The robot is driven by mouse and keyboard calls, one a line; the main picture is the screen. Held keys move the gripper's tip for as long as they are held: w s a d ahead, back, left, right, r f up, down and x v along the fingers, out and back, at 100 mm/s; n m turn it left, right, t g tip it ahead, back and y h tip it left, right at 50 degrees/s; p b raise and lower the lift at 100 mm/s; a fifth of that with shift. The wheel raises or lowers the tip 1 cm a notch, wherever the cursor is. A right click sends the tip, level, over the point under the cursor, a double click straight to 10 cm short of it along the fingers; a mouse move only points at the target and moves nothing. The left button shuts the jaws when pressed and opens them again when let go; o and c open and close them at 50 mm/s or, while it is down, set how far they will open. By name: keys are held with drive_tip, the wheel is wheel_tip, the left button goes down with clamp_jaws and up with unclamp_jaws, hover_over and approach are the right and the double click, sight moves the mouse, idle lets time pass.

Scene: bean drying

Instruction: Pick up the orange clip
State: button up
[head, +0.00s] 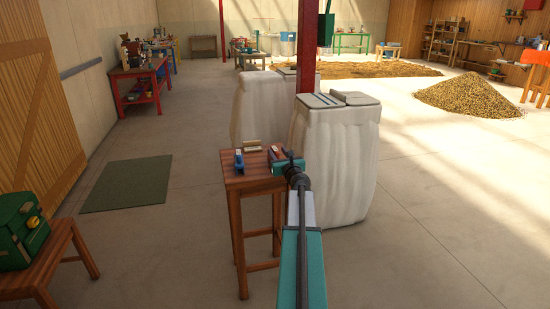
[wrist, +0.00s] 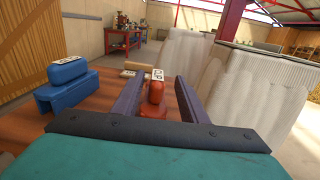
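The orange clip (wrist: 153,111) stands on the wooden stool top (wrist: 95,100), with a small white label on its upper end. In the wrist view it shows between the two dark fingers of my gripper (wrist: 160,80). The fingers are apart, with a gap visible on each side of the clip, so my gripper is open. In the head view my gripper (head: 280,155) is over the right part of the stool (head: 234,181) and mostly hides the clip.
A blue clip (wrist: 67,88) with a white label stands left of my gripper on the stool. A beige block (wrist: 137,67) lies at the far edge. A full white sack (head: 336,160) stands close to the stool's right side. The floor left is open around a green mat (head: 127,184).

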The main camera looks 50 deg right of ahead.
sight(272, 146)
drive_tip(key=shift+x, duration=2.55)
drive_tip(key=shift+a, duration=0.2)
drive_tip(key=shift+c, duration=0.4)
clamp_jaws()
